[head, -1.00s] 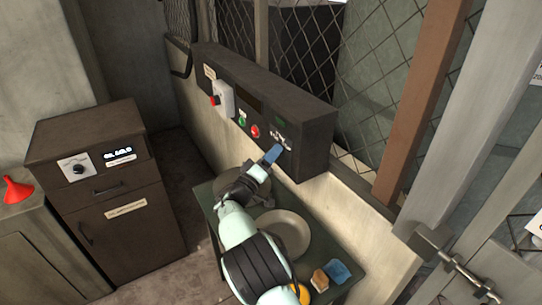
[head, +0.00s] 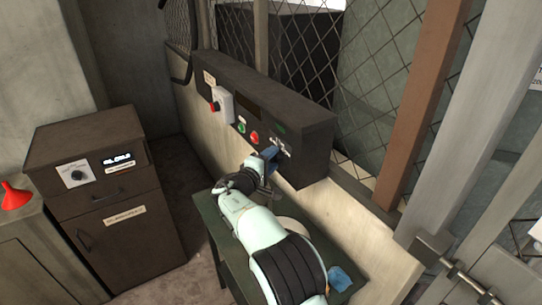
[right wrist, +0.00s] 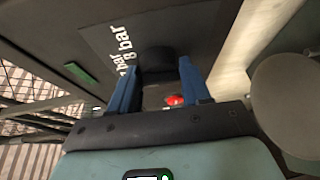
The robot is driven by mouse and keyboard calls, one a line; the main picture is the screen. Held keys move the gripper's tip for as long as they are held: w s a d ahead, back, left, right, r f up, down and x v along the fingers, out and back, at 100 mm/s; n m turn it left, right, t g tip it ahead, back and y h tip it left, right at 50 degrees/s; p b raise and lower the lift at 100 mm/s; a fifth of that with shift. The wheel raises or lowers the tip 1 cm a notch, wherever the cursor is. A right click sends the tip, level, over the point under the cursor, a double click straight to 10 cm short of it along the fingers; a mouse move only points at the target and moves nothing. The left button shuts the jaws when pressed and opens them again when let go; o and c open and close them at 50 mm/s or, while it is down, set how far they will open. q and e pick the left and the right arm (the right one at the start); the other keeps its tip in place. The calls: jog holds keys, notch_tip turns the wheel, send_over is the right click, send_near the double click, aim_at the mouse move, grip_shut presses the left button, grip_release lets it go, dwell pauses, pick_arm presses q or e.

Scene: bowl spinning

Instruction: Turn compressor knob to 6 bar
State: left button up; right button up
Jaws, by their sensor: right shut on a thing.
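The compressor control panel (head: 305,140) is a long dark box on top of the low wall, in the middle of the head view. My right gripper (head: 271,154) is at the panel's right part, below the printed labels. In the right wrist view, the black knob (right wrist: 158,62) sits between the blue fingers of my right gripper (right wrist: 158,88), which are shut on it. White "bar" lettering (right wrist: 125,50) shows beside the knob, with an "8 bar" mark readable. The knob's pointer cannot be made out. My left gripper is not in view.
A green table (head: 222,235) with a plate (head: 293,227) and a blue cloth (head: 340,279) lies below my right arm. A brown cabinet (head: 105,190) stands left.

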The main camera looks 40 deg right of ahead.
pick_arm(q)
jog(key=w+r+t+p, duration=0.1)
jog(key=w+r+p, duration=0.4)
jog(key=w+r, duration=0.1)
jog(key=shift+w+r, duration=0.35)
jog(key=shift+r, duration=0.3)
pick_arm(e)
jog(key=shift+w+d+r+n+g+y, duration=0.15)
jog(key=shift+n+g+y, duration=0.3)
jog(key=shift+n+g, duration=0.6)
jog(key=shift+w+a+r+n+g+y, duration=0.1)
jog(key=shift+r+n+g+y, duration=0.3)
jog(key=shift+n, duration=1.15)
jog(key=shift+w+d+r+n+g+y, duration=0.15)
jog(key=shift+n+g+y, duration=0.4)
jog(key=shift+n+g, duration=0.6)
jog(key=shift+a+n, duration=0.1)
jog(key=shift+n, duration=0.25)
jog(key=o, duration=0.9)
jog(key=shift+o, duration=0.5)
jog(key=shift+f, duration=0.2)
jog(key=shift+a, duration=0.1)
jog(key=v, duration=1.3)
jog(key=shift+r, duration=0.25)
